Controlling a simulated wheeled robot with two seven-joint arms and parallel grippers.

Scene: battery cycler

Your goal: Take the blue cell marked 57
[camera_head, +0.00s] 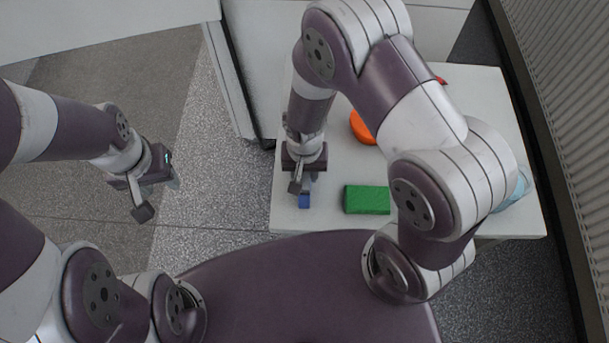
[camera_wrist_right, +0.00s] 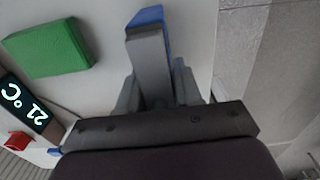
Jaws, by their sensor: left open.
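A blue cell (camera_head: 304,201) is at the front left of the white table, just below my right gripper (camera_head: 304,187). Its blue end also shows past a grey finger in the right wrist view (camera_wrist_right: 148,16). That finger hides most of it, and no marking is readable. My right gripper points down over the cell. I cannot tell whether its fingers touch or close on it. My left gripper (camera_head: 158,196) is open and empty, over the floor left of the table.
A green block (camera_head: 367,200) lies right of the blue cell on the white table (camera_head: 330,222). An orange round thing (camera_head: 361,127) is behind it. A dark display reading 21 °C (camera_wrist_right: 26,103) and a red piece (camera_wrist_right: 19,141) show in the right wrist view. A light-blue thing (camera_head: 519,190) is at the right edge.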

